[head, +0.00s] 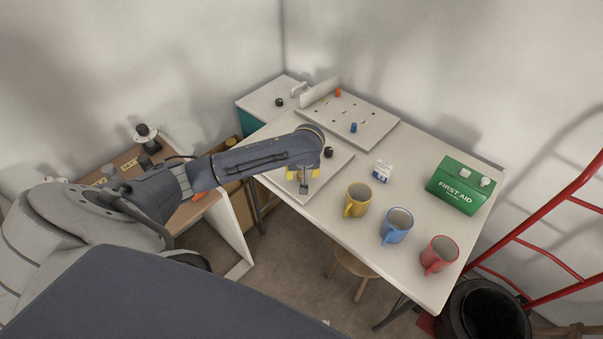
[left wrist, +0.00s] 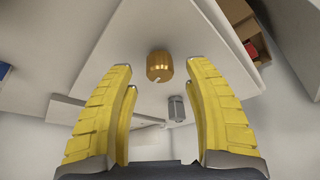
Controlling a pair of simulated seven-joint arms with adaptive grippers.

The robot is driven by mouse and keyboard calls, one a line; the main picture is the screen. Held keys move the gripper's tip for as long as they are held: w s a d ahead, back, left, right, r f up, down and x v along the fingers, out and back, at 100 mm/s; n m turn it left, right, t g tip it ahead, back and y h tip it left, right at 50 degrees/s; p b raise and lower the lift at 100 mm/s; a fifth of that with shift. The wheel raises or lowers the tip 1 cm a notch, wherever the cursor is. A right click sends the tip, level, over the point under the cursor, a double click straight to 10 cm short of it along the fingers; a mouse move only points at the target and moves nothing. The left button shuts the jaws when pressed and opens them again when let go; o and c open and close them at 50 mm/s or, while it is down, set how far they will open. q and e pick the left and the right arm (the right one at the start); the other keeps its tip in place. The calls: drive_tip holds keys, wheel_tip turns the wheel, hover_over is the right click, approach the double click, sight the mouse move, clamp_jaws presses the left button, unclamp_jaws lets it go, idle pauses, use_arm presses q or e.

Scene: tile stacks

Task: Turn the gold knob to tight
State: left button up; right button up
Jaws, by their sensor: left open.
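The gold knob (left wrist: 159,66) shows in the left wrist view, round and ribbed, on a white panel (left wrist: 150,25). It has a small pale mark on its near side. My left gripper (left wrist: 160,78) is open, its yellow fingers on either side of the view, with the knob apart from them beyond and between the tips. In the head view my left gripper (head: 302,173) points down over the panel (head: 341,167) on the table, and the gold knob is hidden there. I cannot read any label for tight. My right gripper is not in view.
A grey post (left wrist: 176,108) stands near the knob. A pegboard (head: 375,125) lies behind.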

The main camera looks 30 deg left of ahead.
use_arm(q)
drive_tip(key=shift+x, duration=1.05)
clamp_jaws()
